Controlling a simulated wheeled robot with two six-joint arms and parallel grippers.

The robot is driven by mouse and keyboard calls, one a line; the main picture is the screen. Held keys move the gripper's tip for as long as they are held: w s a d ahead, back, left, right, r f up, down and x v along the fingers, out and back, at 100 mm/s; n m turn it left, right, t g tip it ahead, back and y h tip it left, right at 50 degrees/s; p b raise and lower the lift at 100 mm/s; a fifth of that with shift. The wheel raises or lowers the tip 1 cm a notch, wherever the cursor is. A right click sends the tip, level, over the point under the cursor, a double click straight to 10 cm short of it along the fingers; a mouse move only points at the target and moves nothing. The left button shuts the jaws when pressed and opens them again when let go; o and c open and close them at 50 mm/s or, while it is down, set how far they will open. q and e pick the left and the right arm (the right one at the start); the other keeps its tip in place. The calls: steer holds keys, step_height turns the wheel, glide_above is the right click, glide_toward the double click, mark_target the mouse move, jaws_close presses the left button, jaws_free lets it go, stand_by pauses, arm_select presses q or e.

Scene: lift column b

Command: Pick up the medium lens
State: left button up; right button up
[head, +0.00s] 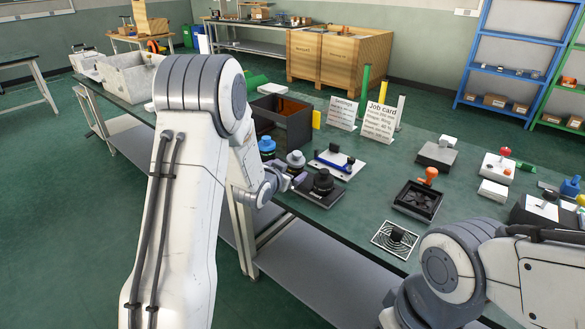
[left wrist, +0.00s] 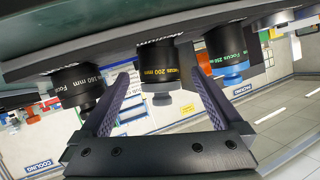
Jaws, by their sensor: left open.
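Three lenses stand in a row near the front edge of the workbench. The middle one, the medium lens (head: 295,160), has a grey end; in the left wrist view the medium lens (left wrist: 158,72) reads "Focus 200 mm". A black lens (head: 322,182), marked 160 mm in the wrist view (left wrist: 76,88), and a blue-ended lens (head: 267,146), marked 250 mm (left wrist: 228,52), stand on either side. My left gripper (left wrist: 161,76) is open, its fingers on both sides of the medium lens with gaps visible. In the head view my left gripper (head: 293,182) is partly hidden by its arm.
A dark open box (head: 283,120) stands behind the lenses. A white plate with a blue-and-black device (head: 338,163) lies close to their right. A job card (head: 380,121) stands farther back. A black tray (head: 418,200) and a striped plate (head: 395,240) lie to the right.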

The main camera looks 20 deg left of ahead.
arm_select(q)
steer(key=x, duration=0.5)
steer(key=shift+d+r, duration=0.1)
steer(key=shift+r, duration=0.1)
steer(key=shift+w+r, duration=0.1)
jaws_close()
